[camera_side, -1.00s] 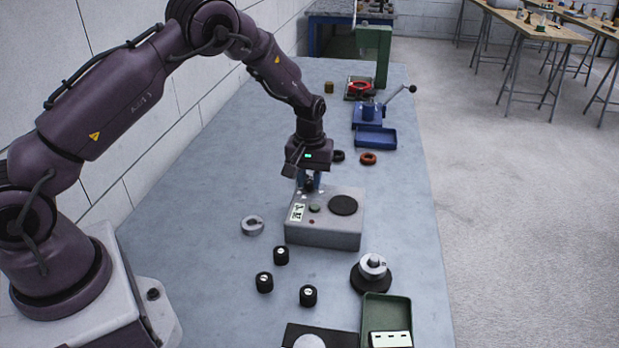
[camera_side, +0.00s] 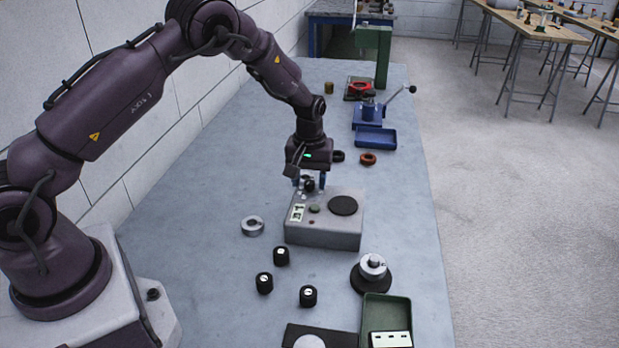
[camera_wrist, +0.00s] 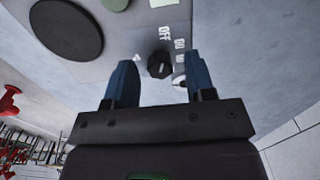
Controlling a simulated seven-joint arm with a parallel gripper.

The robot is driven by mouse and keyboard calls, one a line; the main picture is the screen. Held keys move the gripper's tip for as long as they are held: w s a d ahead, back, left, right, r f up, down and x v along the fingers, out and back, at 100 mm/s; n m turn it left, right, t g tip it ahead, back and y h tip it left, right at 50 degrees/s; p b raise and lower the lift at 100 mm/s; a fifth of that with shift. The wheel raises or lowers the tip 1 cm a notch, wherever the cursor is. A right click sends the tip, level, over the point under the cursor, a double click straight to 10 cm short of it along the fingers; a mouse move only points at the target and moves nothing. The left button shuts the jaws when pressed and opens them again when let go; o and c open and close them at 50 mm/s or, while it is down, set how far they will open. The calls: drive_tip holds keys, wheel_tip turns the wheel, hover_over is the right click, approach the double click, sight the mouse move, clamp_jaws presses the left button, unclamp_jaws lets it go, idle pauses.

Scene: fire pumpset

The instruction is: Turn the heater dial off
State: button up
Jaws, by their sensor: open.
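The heater (camera_side: 325,232) is a grey box on the bench with a round dark plate (camera_side: 343,205) on top. Its black dial (camera_wrist: 160,64) sits near the box's edge, with "OFF" and other white marks printed around it. In the side view the dial (camera_side: 309,186) is just below my gripper and partly hidden. My gripper (camera_wrist: 160,80) is open, with one blue finger on each side of the dial in the wrist view. The fingers look apart from the dial; I cannot tell their exact height over it.
A green button (camera_side: 314,208) is on the heater top. A metal ring (camera_side: 252,225) lies to its left. Several black knobs (camera_side: 281,255) and a green tray (camera_side: 385,312) are in front.

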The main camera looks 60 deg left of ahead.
sight(309, 182)
wheel_tip(309, 182, up, 13)
idle(0.4)
drive_tip(key=s+d+r+m+t, duration=0.2)
drive_tip(key=s+r, duration=0.3)
drive_tip(key=s, duration=0.4)
drive_tip(key=s+d+r+m+t, duration=0.1)
drive_tip(key=s+d+r+m, duration=0.3)
drive_tip(key=s, duration=0.5)
drive_tip(key=s+d+r+m+t, duration=0.2)
drive_tip(key=s+r, duration=0.3)
drive_tip(key=s, duration=0.4)
drive_tip(key=shift+s+d+r+m+t, duration=0.3)
drive_tip(key=shift+s+d+r+m, duration=0.1)
drive_tip(key=shift+d+m, duration=0.2)
